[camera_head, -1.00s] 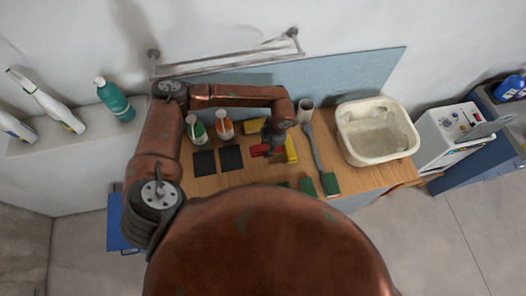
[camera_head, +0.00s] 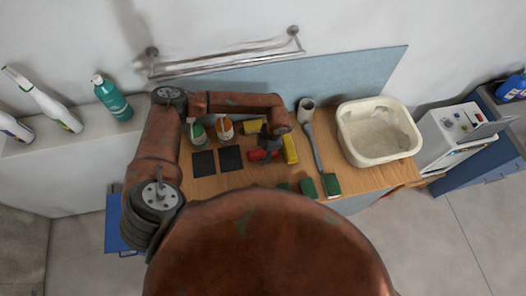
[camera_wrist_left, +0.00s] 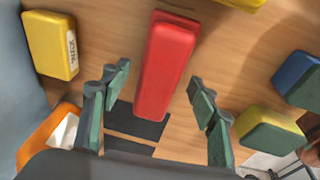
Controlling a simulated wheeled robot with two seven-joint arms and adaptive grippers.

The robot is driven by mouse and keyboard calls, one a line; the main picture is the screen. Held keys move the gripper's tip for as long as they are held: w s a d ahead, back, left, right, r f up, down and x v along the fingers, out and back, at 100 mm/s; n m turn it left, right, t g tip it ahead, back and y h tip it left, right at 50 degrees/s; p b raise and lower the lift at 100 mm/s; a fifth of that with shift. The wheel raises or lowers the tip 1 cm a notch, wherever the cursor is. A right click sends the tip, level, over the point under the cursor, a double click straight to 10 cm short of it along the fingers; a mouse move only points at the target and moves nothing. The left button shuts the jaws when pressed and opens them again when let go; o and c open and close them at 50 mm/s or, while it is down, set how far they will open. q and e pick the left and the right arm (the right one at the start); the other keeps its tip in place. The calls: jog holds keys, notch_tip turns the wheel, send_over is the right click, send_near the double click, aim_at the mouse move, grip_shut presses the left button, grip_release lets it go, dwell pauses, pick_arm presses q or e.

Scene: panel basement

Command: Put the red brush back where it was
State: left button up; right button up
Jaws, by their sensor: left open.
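The red brush (camera_head: 257,155) is a long red block on the wooden worktop, just right of two dark square pads (camera_head: 203,162) (camera_head: 231,158). My left gripper (camera_head: 270,146) is over it and hides part of it in the head view. In the left wrist view the red brush (camera_wrist_left: 167,60) shows between the two spread fingers of the left gripper (camera_wrist_left: 158,80), with a gap on each side. The gripper is open. The brush's underside is hidden. My right gripper is not in view.
Yellow sponges (camera_head: 290,149) (camera_head: 254,126) lie close to the brush. Green-topped sponges (camera_head: 307,188) lie in front.

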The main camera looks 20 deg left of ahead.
pick_arm(q)
jog(key=shift+r, duration=0.15)
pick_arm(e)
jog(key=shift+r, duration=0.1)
pick_arm(q)
jog(key=shift+w+r+p, duration=0.1)
jog(key=shift+r+p, duration=0.2)
jog(key=shift+r, duration=0.05)
jog(key=p+v, duration=0.3)
jog(key=v, duration=0.3)
jog(key=shift+d+r, duration=0.15)
jog(key=shift+r, duration=0.15)
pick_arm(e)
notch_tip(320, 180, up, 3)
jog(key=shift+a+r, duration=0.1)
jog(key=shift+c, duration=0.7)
